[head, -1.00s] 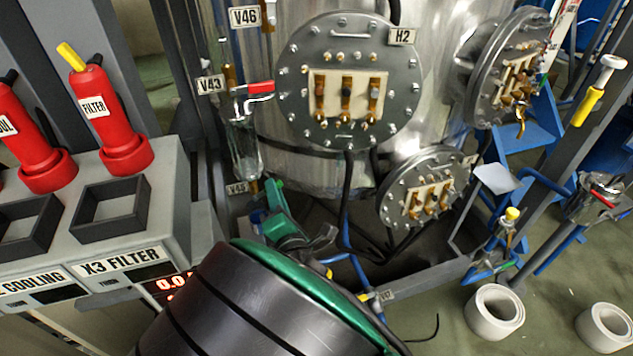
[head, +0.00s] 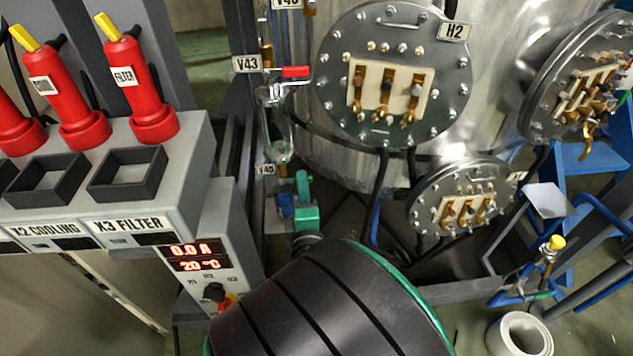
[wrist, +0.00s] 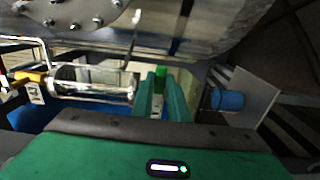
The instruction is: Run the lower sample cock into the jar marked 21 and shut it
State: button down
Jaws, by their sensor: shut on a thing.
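My gripper (head: 303,192) has teal fingers and is low beside the vessel, just right of the V45 label (head: 264,170). In the wrist view its fingers (wrist: 160,88) are shut on a small bright green part (wrist: 160,76), which looks like a valve handle; the fingers hide most of it. A glass sample tube (head: 278,130) hangs between the V43 and V45 labels and lies at left in the wrist view (wrist: 92,82). The cock at V43 has a red handle (head: 296,71). I cannot make out a jar marked 21.
The steel vessel with its bolted H2 flange (head: 395,38) and a lower flange (head: 425,205) stands behind my gripper. The control cabinet with the X3 FILTER label (head: 130,224) is at left. A blue part (head: 286,207) is close beside my fingers.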

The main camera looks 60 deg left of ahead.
jog(key=shift+w+d, duration=0.1)
jog(key=shift+w, duration=0.55)
jog(key=c, duration=1.7)
grip_release()
jog(key=shift+s, duration=0.35)
jog(key=v, duration=0.7)
jog(key=shift+d+f, duration=0.15)
jog(key=shift+f, duration=0.1)
